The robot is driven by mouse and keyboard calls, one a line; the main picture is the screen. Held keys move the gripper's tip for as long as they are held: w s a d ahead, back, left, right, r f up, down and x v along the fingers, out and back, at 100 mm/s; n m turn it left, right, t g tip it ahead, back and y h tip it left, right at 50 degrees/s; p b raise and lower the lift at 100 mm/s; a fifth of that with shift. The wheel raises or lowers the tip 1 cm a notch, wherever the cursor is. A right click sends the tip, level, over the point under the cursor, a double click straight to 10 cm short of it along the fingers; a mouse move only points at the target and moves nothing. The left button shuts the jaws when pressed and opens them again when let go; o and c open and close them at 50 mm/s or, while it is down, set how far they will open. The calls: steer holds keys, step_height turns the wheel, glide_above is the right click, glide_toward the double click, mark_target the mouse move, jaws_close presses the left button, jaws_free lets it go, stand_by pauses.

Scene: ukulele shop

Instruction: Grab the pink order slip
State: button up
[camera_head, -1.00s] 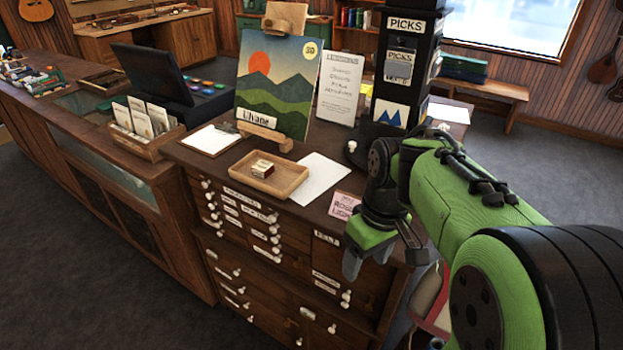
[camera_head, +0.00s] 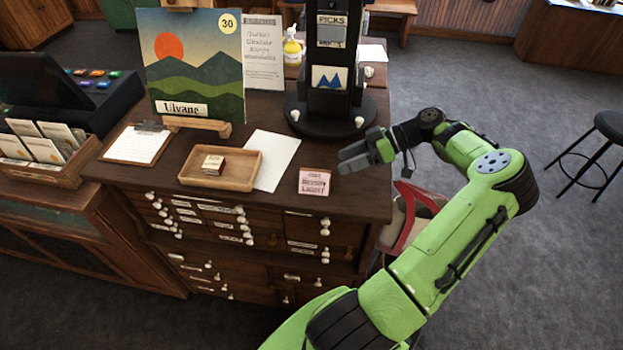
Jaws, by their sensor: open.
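The pink order slip (camera_head: 314,182) is a small pink card with dark writing. It is at the front edge of the dark wooden cabinet top (camera_head: 348,203), right of the white paper sheet. My gripper (camera_head: 345,161) is just to the right of and behind the slip in the picture, over the right part of the cabinet top, pointing left. Its grey fingers are apart from the slip and hold nothing visible. The gap between the fingers is hard to see from this angle.
A wooden tray (camera_head: 245,180) with a small box (camera_head: 213,164), a white sheet (camera_head: 273,163) and a clipboard (camera_head: 140,146) lie left of the slip. The black picks stand (camera_head: 327,115) rises behind.

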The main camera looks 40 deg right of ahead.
mark_target(315, 174)
steer(key=p+x, duration=0.1)
steer(key=x, duration=0.8)
steer(key=shift+w+a+f, duration=0.2)
steer(key=shift+w, duration=0.05)
steer(key=shift+s, duration=0.1)
steer(key=shift+c, duration=0.8)
steer(key=c, duration=1)
